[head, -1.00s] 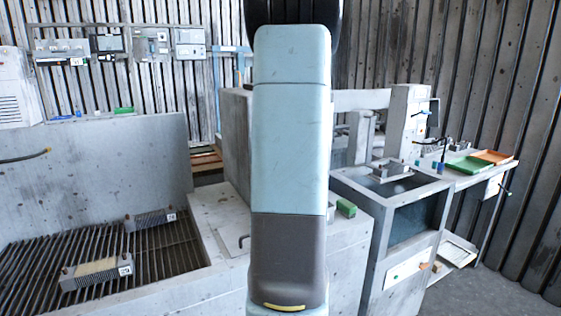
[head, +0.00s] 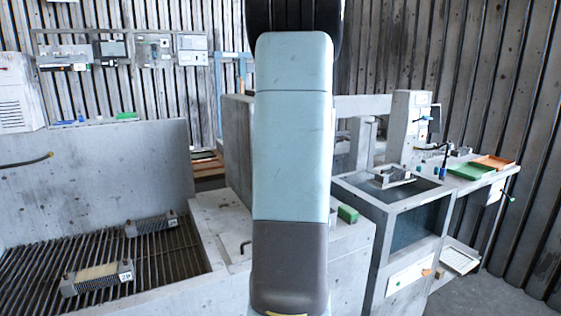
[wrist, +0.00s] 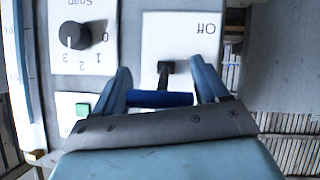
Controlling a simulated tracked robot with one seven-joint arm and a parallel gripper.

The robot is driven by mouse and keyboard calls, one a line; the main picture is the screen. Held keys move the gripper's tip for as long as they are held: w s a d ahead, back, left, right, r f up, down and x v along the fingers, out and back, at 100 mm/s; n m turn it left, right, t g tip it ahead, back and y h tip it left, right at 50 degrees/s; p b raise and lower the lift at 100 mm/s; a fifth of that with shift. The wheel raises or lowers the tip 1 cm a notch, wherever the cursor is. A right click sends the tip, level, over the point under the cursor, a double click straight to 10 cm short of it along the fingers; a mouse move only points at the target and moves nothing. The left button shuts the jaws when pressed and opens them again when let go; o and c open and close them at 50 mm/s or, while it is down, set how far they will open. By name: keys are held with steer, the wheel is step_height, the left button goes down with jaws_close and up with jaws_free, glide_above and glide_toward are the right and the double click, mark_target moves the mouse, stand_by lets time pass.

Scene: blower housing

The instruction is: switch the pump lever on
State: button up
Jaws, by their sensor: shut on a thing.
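The pump lever (wrist: 178,99) shows in the wrist view, with a blue crossbar grip on a dark stem that leads to a black pivot. It sits on a white plate (wrist: 181,32) marked "Off", which reads upside down here. My gripper (wrist: 160,70) is shut on the blue grip, one blue finger at each end of it. The lever's stem points toward my palm, away from the "Off" word. In the head view my own arm fills the middle, and neither the gripper nor the lever can be made out.
Left of the lever, the wrist view shows a black rotary knob (wrist: 75,36) on a numbered plate and a green button (wrist: 82,109). In the head view, a grated bench (head: 30,255) is at left. Green (head: 468,170) and orange (head: 494,162) trays stand at right.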

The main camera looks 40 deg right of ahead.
steer(key=shift+w+a, duration=0.15)
steer(key=shift+w, duration=0.05)
stand_by(0.4)
steer(key=o, duration=1.3)
steer(key=shift+c, duration=0.2)
steer(key=shift+o, duration=1.1)
steer(key=shift+s, duration=0.1)
steer(key=v, duration=1.3)
steer(key=shift+s, duration=0.3)
steer(key=shift+r, duration=0.1)
